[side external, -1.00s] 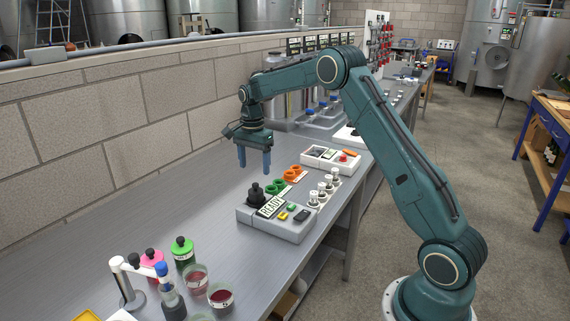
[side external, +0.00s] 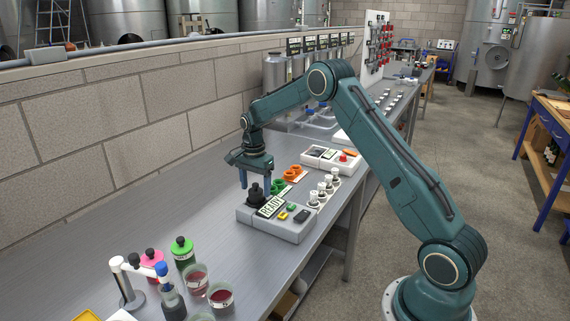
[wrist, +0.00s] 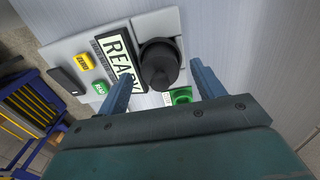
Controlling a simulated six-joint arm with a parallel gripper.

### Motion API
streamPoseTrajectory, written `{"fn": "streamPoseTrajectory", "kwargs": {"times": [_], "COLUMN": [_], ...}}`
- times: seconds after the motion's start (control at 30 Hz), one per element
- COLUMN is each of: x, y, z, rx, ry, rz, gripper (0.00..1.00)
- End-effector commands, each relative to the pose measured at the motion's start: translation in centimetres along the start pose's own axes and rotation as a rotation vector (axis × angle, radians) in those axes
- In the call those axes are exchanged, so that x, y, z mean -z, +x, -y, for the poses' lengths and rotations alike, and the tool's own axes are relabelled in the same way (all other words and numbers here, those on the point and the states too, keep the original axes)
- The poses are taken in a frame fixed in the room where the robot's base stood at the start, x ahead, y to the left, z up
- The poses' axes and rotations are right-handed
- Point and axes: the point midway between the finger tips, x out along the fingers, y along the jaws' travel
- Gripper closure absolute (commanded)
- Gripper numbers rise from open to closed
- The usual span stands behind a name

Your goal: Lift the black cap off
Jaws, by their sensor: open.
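The black cap (side external: 256,193) sits on the left end of a grey instrument (side external: 280,228) marked READY. In the wrist view the black cap (wrist: 159,65) is round with a raised knob, and it shows just ahead of and between my fingers. My gripper (side external: 256,184) is open, pointing down, with its fingertips close around the cap's height in the side view. In the wrist view my gripper (wrist: 157,77) has one finger on each side of the cap, with gaps showing. Whether the fingertips reach level with the cap is hard to tell.
Green rings (side external: 279,185) and orange rings (side external: 293,173) lie behind the instrument. White-topped vials (side external: 313,197) stand at its right. The bench at left (side external: 110,222) is bare.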

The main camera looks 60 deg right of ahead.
Motion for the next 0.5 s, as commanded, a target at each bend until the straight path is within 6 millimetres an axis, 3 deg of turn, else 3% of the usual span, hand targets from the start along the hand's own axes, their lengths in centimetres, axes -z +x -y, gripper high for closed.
{"fn": "streamPoseTrajectory", "kwargs": {"times": [0.2, 0.5], "x": [0.0, 0.0], "y": [1.7, 1.7], "z": [0.0, 0.0], "rx": [-0.001, 0.000], "ry": [0.000, 0.000], "rz": [0.000, 0.000], "gripper": [0.32, 0.32]}}
